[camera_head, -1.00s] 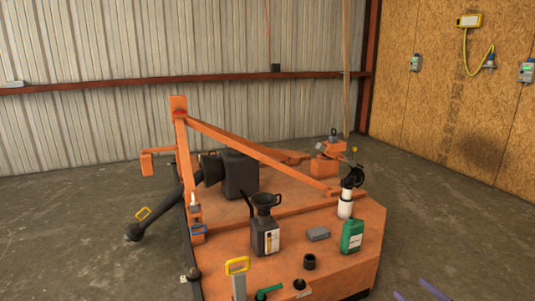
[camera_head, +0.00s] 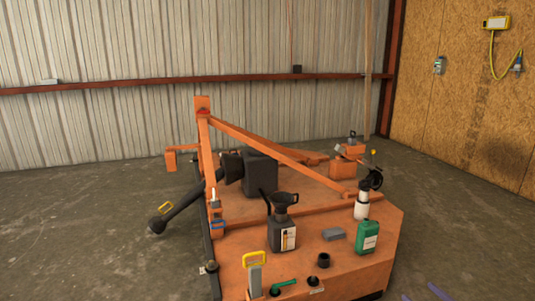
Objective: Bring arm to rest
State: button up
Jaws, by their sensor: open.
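My gripper (camera_head: 423,294) shows only as two thin purple fingertips at the bottom edge, right of centre. The tips are apart, with bare floor between them and nothing held. The rest of the gripper and my arm are out of frame. The fingertips appear in the picture just to the right of the orange machine deck (camera_head: 340,268); their distance from it is hard to tell.
On the deck stand a black jug with a funnel (camera_head: 283,233), a green bottle (camera_head: 367,238), a white bottle (camera_head: 362,207) and a grey block (camera_head: 334,235). A yellow-handled part (camera_head: 254,261) is at the front. Concrete floor (camera_head: 470,235) on the right is clear.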

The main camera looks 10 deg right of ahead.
jog(key=w+a+r+n+g+y+p, duration=0.1)
jog(key=w+a+r+n+y+p, duration=0.15)
jog(key=w+a+p, duration=0.6)
jog(key=w+a+r+n+g+y+p, duration=0.1)
jog(key=w+a+r+g+y, duration=0.15)
jog(key=a, duration=1.05)
jog(key=s+a+f+n+g+y+p, duration=0.1)
jog(key=a+n+g+y+p, duration=0.3)
jog(key=a, duration=0.9)
jog(key=s+a+f+n+g+p, duration=0.1)
jog(key=s+a+n+g+p, duration=0.15)
jog(key=a+p, duration=0.7)
jog(key=s+a+f+n+g+h+p, duration=0.25)
jog(key=s+a+n+g+p, duration=0.55)
jog(key=s+a, duration=0.95)
jog(key=s+d+f+n+g+h+p, duration=0.1)
jog(key=s+d+n+g+h, duration=0.4)
jog(key=s+d+n+h, duration=0.4)
jog(key=s+d+n, duration=0.1)
jog(key=s+n, duration=0.2)
jog(key=n, duration=0.4)
jog(key=shift+d, duration=0.4)
